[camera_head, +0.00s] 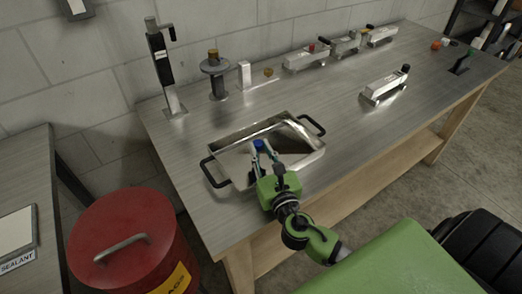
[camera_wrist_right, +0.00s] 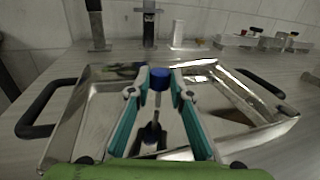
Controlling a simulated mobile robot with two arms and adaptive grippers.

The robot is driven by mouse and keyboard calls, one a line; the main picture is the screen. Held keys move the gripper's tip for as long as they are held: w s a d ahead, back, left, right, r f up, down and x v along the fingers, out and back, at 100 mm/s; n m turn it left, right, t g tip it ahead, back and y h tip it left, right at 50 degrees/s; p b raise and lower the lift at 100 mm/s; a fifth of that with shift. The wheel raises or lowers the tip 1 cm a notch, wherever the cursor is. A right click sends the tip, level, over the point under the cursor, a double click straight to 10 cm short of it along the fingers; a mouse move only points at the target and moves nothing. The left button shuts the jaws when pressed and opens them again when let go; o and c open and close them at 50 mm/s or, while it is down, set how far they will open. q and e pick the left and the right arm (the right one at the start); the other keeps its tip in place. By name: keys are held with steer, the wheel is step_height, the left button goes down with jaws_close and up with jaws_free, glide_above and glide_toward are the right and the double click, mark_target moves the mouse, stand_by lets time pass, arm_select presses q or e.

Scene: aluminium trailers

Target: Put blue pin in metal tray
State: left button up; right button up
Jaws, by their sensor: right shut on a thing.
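The metal tray (camera_head: 310,160) sits on the workbench, shiny, with a black handle at each end. It also fills the middle of the right wrist view (camera_wrist_right: 88,122). My right gripper (camera_head: 264,147) is over the tray. Its fingertips are shut on the blue pin (camera_head: 258,144). In the right wrist view the pin's blue top (camera_wrist_right: 160,78) shows between the fingertips (camera_wrist_right: 160,84), above the tray's inside. A dark shape below it may be a reflection; I cannot tell how far the pin is from the tray floor. My left gripper is out of view.
Metal trailer parts (camera_head: 305,58) line the back of the bench (camera_head: 340,120); another part (camera_head: 385,86) lies right of the tray. A hitch jack (camera_head: 162,65) and a round-topped stand (camera_head: 215,72) stand behind the tray. A red bin (camera_head: 135,245) stands at lower left.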

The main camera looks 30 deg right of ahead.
steer(key=shift+f, duration=0.2)
steer(key=o, duration=1)
steer(key=shift+r, duration=0.1)
steer(key=shift+s+r, duration=0.1)
steer(key=s, duration=0.3)
steer(key=s+a+b, duration=0.1)
steer(key=s, duration=0.2)
steer(key=s+a+b, duration=0.1)
steer(key=s, duration=0.3)
steer(key=shift+s, duration=0.1)
steer(key=shift+s+a+b, duration=0.1)
steer(key=shift+s+b, duration=0.2)
steer(key=shift+s, duration=0.4)
